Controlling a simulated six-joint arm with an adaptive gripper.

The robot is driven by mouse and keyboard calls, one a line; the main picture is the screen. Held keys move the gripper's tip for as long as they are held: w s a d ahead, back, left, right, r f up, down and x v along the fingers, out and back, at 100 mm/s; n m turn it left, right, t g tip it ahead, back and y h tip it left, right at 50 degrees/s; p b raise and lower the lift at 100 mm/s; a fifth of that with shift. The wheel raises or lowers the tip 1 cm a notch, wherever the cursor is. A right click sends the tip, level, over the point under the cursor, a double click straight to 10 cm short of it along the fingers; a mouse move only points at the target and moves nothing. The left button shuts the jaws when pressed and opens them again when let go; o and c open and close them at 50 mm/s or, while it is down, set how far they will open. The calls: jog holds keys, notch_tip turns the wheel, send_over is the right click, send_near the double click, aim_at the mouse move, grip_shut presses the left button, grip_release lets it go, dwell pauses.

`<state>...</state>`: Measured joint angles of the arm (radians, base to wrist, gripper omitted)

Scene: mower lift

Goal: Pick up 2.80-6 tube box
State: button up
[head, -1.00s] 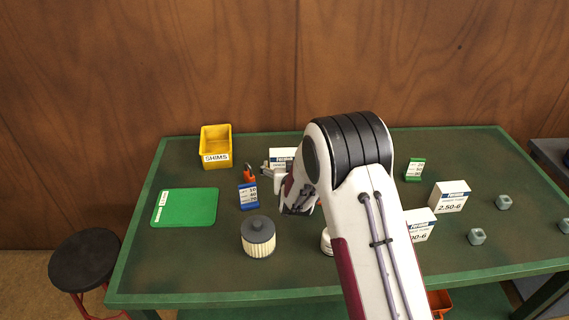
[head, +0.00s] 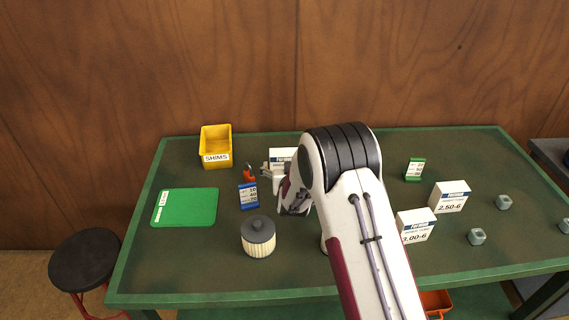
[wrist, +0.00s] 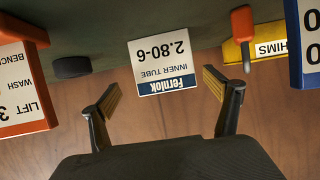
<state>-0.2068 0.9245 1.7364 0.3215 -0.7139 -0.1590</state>
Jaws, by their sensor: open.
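The 2.80-6 tube box (wrist: 160,52) is white with a blue Fernlok band and shows upside down in the wrist view, between and beyond the fingers. In the head view the box (head: 283,154) stands near the back edge of the table, its lower part hidden behind my gripper. My gripper (head: 266,171) is in front of it, low over the table. In the wrist view my gripper (wrist: 163,91) is open, one finger to each side of the box, with nothing held. Contact with the box cannot be seen.
A yellow SHIMS bin (head: 216,146), a red-handled tool (head: 249,174) and a blue card holder (head: 248,196) stand left of my gripper. An orange card holder (wrist: 22,80) shows at the left in the wrist view. The 3.00-6 (head: 415,226) and 2.50-6 (head: 449,197) boxes stand right.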

jog(key=shift+w+f, duration=0.15)
jog(key=shift+w, duration=0.15)
jog(key=shift+w, duration=0.1)
jog(key=shift+w+a+f, duration=0.2)
jog(key=shift+w+f, duration=0.1)
jog(key=shift+w, duration=0.3)
jog(key=shift+w+a+f, duration=0.15)
jog(key=shift+w+f, duration=0.1)
jog(key=shift+w, duration=0.35)
jog(key=shift+x, duration=1.2)
jog(key=c, duration=1.4)
